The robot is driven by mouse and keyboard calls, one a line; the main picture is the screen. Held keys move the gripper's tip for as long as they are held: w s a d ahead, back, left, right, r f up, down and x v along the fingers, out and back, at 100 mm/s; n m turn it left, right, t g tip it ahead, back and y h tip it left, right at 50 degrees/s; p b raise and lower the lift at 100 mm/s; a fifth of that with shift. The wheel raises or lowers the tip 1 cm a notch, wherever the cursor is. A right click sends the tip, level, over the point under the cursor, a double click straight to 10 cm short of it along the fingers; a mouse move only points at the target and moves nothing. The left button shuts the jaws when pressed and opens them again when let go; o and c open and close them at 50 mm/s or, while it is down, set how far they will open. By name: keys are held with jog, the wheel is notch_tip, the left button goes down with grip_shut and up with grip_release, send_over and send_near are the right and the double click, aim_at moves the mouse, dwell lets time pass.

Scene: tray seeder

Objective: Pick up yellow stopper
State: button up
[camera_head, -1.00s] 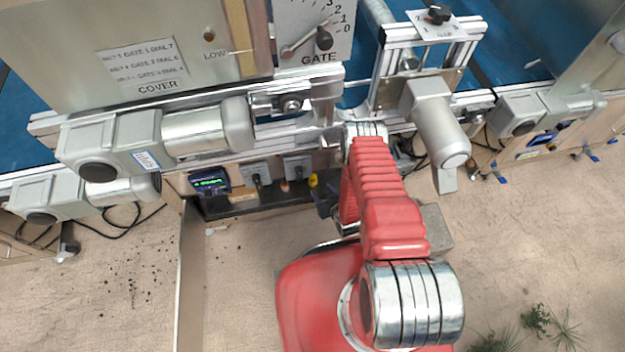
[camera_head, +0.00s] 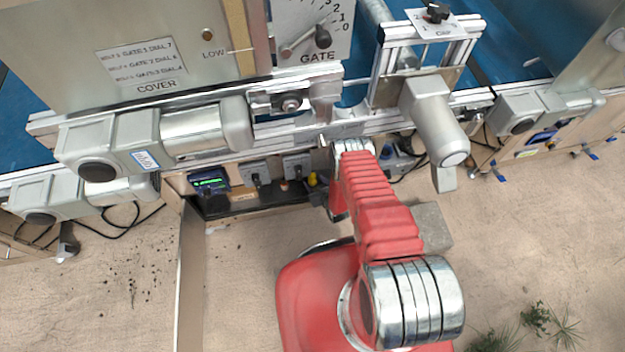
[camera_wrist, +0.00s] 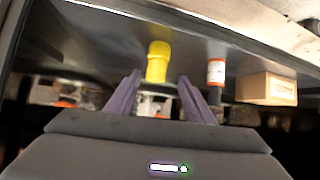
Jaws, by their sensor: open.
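The yellow stopper (camera_wrist: 157,62) stands out in the wrist view, just beyond and between the two fingertips of my gripper (camera_wrist: 157,88). The fingers are apart, with nothing held between them. A pale fitting shows below the stopper, partly hidden by the fingers. In the head view the yellow stopper (camera_head: 312,179) is a small spot beside the dark shelf under the machine. My red arm reaches down to that spot, and the gripper itself is mostly hidden there.
In the wrist view an orange-and-white cylinder (camera_wrist: 216,73) and a tan box (camera_wrist: 266,88) stand right of the stopper. A metal panel edge (camera_wrist: 220,45) runs close above. In the head view grey boxes (camera_head: 255,173) and a lit display (camera_head: 209,182) sit left of the stopper.

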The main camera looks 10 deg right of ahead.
aim_at(314, 178)
jog(key=shift+w, duration=0.15)
jog(key=shift+d+x, duration=0.15)
jog(key=shift+x, duration=0.65)
jog(key=shift+d+x, duration=0.1)
jog(key=shift+x, duration=0.65)
jog(key=shift+r+x, duration=0.2)
jog(key=shift+x, duration=0.85)
jog(key=shift+w, duration=0.15)
jog(key=c, duration=1.1)
jog(key=shift+r, duration=0.1)
